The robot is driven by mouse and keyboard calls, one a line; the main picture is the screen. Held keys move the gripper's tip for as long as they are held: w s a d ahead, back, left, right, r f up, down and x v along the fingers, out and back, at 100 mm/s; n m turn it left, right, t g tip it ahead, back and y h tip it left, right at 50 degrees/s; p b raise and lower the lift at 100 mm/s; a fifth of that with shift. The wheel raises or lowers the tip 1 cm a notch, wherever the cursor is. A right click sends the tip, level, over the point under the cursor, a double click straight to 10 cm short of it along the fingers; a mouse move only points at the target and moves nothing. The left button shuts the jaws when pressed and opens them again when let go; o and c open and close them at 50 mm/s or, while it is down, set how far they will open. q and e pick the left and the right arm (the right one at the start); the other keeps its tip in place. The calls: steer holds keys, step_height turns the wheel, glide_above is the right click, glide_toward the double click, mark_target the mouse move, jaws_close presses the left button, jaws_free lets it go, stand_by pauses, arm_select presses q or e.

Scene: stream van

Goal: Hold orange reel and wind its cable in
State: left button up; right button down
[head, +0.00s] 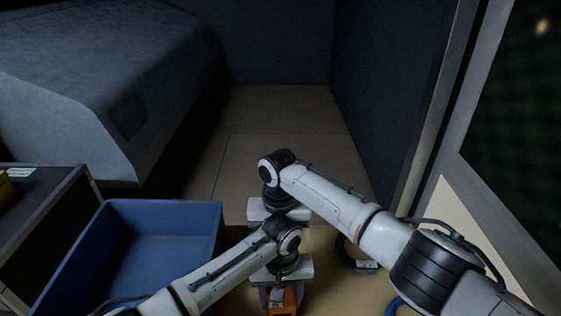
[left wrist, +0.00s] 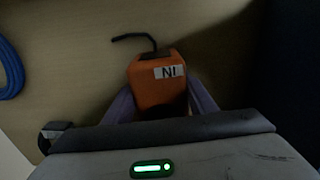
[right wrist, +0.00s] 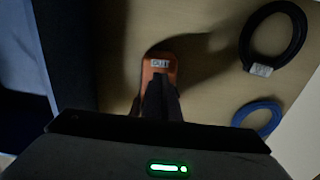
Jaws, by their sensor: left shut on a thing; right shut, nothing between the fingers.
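The orange reel (head: 284,302) shows at the bottom middle of the head view, just below my left gripper (head: 280,284). In the left wrist view the orange reel (left wrist: 158,92) sits between my left fingers, which are shut on it; a label with "IN" faces the camera upside down. A short black cable end (left wrist: 134,37) sticks out at its far side. In the right wrist view, my right gripper (right wrist: 160,88) is shut and empty, its fingers in front of the reel's "OUT" face (right wrist: 160,64). I cannot tell whether they touch it.
A blue bin (head: 165,212) stands left of my grippers. A black cable coil (right wrist: 275,36) with a white tag and a blue coil (right wrist: 258,117) lie on the tan surface (right wrist: 205,85). A dark grey wall (head: 385,90) rises behind, on the right.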

steer(key=shift+s+d, duration=0.1)
steer(key=shift+d, duration=0.75)
steer(key=shift+s+d, duration=0.1)
steer(key=shift+d, duration=0.1)
steer(key=shift+s+d+f, duration=0.1)
steer(key=shift+s+d, duration=0.05)
steer(key=shift+d, duration=0.05)
steer(key=shift+w+d, duration=0.15)
steer(key=shift+w, duration=0.15)
steer(key=shift+w+r, duration=0.2)
steer(key=shift+r, duration=0.25)
step_height(320, 180, up, 5)
steer(key=shift+r, duration=0.2)
